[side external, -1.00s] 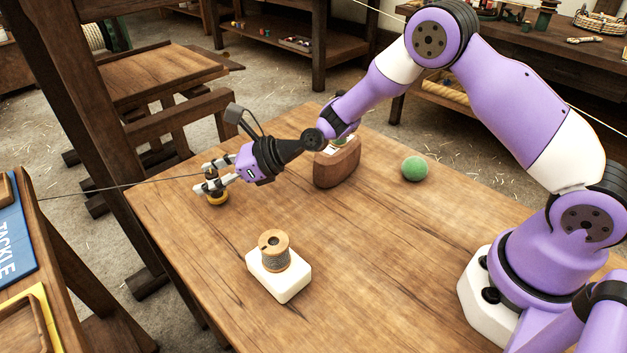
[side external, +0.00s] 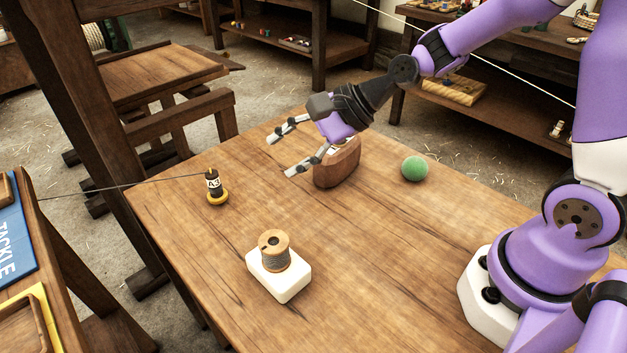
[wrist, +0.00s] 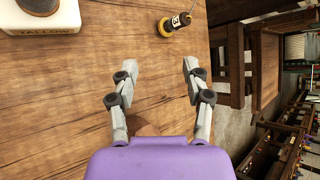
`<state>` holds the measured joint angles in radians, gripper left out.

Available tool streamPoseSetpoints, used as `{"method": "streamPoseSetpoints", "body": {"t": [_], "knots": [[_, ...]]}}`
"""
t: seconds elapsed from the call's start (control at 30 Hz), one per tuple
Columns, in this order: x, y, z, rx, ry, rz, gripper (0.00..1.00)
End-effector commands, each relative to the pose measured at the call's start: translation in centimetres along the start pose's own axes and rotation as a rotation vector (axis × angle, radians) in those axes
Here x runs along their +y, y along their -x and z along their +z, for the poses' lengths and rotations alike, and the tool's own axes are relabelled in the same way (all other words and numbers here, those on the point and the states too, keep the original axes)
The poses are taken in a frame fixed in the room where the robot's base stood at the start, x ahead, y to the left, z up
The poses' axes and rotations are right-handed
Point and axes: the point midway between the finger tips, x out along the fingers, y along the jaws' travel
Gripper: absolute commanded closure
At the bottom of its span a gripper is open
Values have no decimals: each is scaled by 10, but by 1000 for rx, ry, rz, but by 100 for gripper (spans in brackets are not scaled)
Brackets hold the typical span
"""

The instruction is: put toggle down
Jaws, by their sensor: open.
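The toggle (side external: 214,187), a small dark upright piece with a white label and a yellow ring at its base, stands on the wooden table (side external: 370,250) near its far left edge. A thin line runs from its top off to the left. It also shows at the top of the wrist view (wrist: 176,23). My gripper (side external: 280,156) is open and empty, above the table to the right of the toggle and apart from it. In the wrist view my two fingers (wrist: 152,82) are spread with bare table between them.
A spool of grey cord (side external: 274,250) stands on a white block (side external: 281,282), labelled TALLOW in the wrist view. A brown wooden piece (side external: 338,168) stands close beside my gripper. A green ball (side external: 414,168) lies further right. The table's front middle is clear.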

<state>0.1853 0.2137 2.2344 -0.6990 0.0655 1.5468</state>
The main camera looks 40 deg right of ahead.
Motion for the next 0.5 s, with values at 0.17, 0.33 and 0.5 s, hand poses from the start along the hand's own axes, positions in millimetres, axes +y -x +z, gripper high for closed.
{"method": "streamPoseSetpoints", "body": {"t": [0.17,0.33,0.5], "knots": [[18,71,3,226,790,205,44],[45,134,-2,324,1281,440,44],[66,167,-5,325,1501,580,44]]}}
